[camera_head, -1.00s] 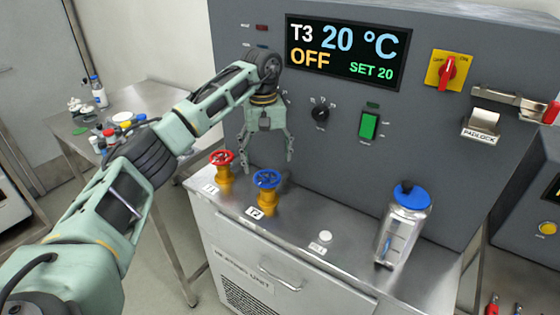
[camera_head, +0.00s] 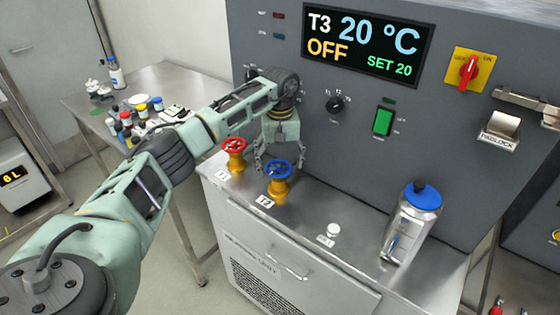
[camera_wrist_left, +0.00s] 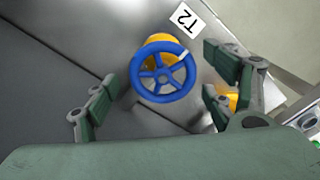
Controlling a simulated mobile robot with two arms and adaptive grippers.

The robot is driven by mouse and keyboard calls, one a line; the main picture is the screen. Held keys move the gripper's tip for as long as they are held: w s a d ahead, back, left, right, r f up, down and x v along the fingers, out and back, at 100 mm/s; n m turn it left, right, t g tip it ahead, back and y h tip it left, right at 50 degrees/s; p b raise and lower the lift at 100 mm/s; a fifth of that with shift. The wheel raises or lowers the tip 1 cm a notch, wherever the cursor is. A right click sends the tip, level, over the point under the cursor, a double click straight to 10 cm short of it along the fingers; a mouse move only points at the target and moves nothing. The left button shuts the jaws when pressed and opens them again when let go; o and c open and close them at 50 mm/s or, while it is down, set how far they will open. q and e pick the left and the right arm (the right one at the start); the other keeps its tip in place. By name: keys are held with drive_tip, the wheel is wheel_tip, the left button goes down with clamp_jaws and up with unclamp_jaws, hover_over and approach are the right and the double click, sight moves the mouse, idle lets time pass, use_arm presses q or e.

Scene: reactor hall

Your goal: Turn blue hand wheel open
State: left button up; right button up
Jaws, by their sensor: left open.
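The blue hand wheel (camera_head: 278,168) sits on a yellow valve body on the steel bench top, by the label T2 (camera_head: 265,203). In the left wrist view the blue wheel (camera_wrist_left: 163,72) shows from above with its spokes and a white mark on its rim. My left gripper (camera_head: 279,165) is over the wheel, pointing down. Its fingers are open, one on each side of the wheel and apart from it in the left wrist view (camera_wrist_left: 160,95). In the head view the wheel partly overlaps the fingers. My right gripper is not in view.
A red hand wheel (camera_head: 234,145) on a yellow valve stands just left of the blue one. The grey control panel (camera_head: 330,145) rises behind.

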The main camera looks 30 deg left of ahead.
use_arm(q)
drive_tip(key=shift+c, duration=1.1)
drive_tip(key=c, duration=0.9)
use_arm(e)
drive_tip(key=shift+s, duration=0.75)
